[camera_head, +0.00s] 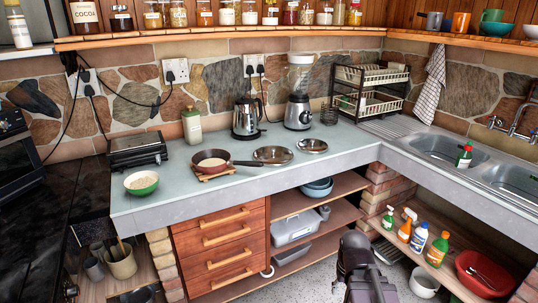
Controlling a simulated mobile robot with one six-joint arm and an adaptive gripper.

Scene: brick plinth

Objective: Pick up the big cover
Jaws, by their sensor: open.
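Two round metal covers lie flat on the pale counter (225,195). The bigger cover (273,155) is the left one, just right of the frying pan's handle. The smaller cover (313,145) is to its right and slightly farther back, close beside it. The dark end of my arm with my gripper (356,241) shows at the bottom, right of centre, in front of the low shelves. It is open and apart from both covers. Its fingertips are hard to make out.
A frying pan (211,159) on a wooden trivet is left of the covers, its handle pointing at the bigger one. A kettle (246,118) and blender (298,110) stand behind. The counter's front strip is clear. A sink (440,147) is at right.

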